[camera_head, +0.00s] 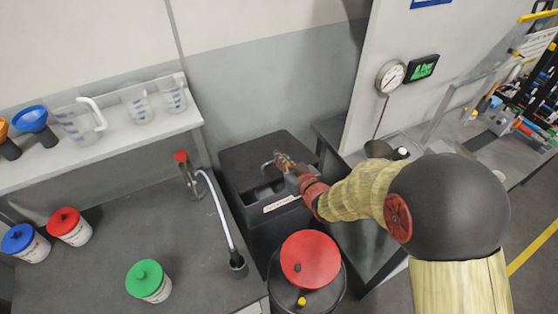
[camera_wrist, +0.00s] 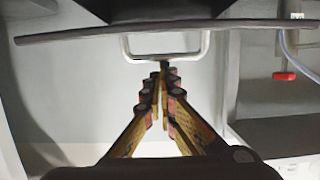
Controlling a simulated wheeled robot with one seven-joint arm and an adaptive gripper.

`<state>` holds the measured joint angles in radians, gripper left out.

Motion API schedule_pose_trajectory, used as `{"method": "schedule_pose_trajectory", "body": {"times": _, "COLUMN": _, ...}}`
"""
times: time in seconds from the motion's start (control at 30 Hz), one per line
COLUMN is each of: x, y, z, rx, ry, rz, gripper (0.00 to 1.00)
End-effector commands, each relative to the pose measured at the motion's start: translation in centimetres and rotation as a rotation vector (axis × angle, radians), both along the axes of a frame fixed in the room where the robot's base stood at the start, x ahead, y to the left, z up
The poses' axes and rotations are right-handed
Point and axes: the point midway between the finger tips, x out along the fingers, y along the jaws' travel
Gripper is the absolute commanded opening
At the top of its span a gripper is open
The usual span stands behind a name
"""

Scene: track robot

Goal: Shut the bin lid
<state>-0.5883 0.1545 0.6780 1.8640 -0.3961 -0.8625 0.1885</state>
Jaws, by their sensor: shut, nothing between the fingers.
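The black bin (camera_head: 250,205) stands between the grey bench and the dark counter, with a white label on its front. Its dark lid (camera_head: 258,151) appears raised, with a gap under its front edge; I cannot tell its exact angle. In the wrist view the lid's edge (camera_wrist: 75,36) crosses the top as a long dark bar. A pale loop handle (camera_wrist: 165,56) hangs from it. My gripper (camera_head: 281,159) is at the lid's front by the handle. In the wrist view its fingers (camera_wrist: 163,70) are shut and empty, with tips at the loop's lower bar; contact is unclear.
A red-topped drum (camera_head: 310,258) stands in front of the bin. A tap with a white hose (camera_head: 215,200) rises from the bench (camera_head: 100,270) at left, which holds lidded tubs (camera_head: 150,281). A dark counter (camera_head: 365,255) lies right of the bin, partly behind my arm.

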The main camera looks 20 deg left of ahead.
Motion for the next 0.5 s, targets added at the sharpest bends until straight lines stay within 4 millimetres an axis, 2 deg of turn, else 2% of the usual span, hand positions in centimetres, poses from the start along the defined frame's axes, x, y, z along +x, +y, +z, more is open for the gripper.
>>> {"method": "schedule_pose_trajectory", "body": {"times": 0.03, "x": -0.2, "y": -0.3, "z": -1.3, "rx": 0.014, "ry": -0.010, "rz": -0.001, "gripper": 0.00}}
{"method": "schedule_pose_trajectory", "body": {"times": 0.5, "x": -1.3, "y": -1.7, "z": -5.1, "rx": 0.021, "ry": -0.017, "rz": 0.001, "gripper": 0.00}}
